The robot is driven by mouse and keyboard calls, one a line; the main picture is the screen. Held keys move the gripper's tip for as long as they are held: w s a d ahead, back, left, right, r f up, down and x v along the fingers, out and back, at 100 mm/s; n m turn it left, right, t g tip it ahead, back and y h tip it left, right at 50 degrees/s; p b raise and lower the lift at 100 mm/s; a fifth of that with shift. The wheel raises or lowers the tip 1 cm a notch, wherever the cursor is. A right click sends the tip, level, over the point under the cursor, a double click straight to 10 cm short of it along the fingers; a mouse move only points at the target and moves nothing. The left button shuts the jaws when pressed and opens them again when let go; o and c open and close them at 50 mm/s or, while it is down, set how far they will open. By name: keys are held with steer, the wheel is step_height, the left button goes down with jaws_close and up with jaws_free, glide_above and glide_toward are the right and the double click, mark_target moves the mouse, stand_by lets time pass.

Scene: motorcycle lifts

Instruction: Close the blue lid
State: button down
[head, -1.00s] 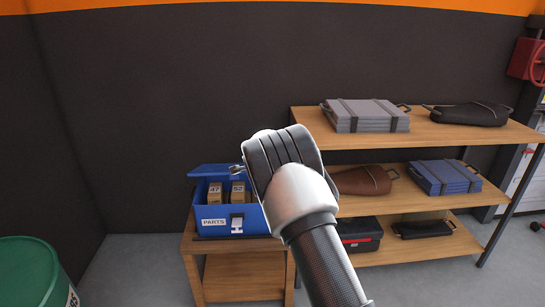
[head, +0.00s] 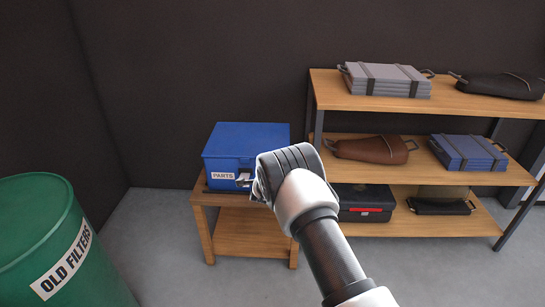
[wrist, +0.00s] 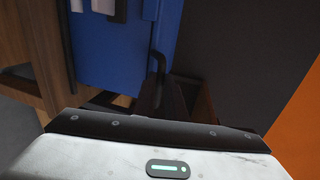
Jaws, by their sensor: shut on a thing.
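The blue lid (head: 250,138) lies down over the blue parts box (head: 215,185) in the head view and covers the inside. I cannot tell whether it is fully seated. My gripper (head: 248,187) is at the right front of the box, and my wrist hides that corner. In the wrist view, my gripper (wrist: 160,95) is shut on a dark bent handle (wrist: 161,62) beside the blue surface. The fingertips are dark and hard to make out.
The box stands on a small wooden table (head: 245,225). A wooden shelf unit (head: 390,101) with cases and bags stands close on the right. A green barrel (head: 45,225) is at the left. Grey floor (head: 160,235) is free between barrel and table.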

steer(key=shift+s+d+f+t+b, duration=0.1)
steer(key=shift+s+f+t+b, duration=0.05)
steer(key=shift+f, duration=0.75)
steer(key=shift+s+d+f+t+b, duration=0.1)
steer(key=shift+s+f+t+b, duration=0.05)
steer(key=shift+f, duration=0.7)
steer(key=c, duration=1.8)
jaws_free()
steer(key=shift+w+f, duration=0.1)
steer(key=shift+f, duration=0.15)
steer(key=s+r+p, duration=0.1)
steer(key=s, duration=0.4)
steer(key=s+r+p, duration=0.1)
steer(key=s+r, duration=0.1)
steer(key=s, duration=0.4)
steer(key=s+r+p, duration=0.1)
steer(key=s+p, duration=0.1)
steer(key=s, duration=0.3)
steer(key=shift+s+a+r, duration=0.2)
steer(key=shift+s+r, duration=0.1)
steer(key=shift+s, duration=0.05)
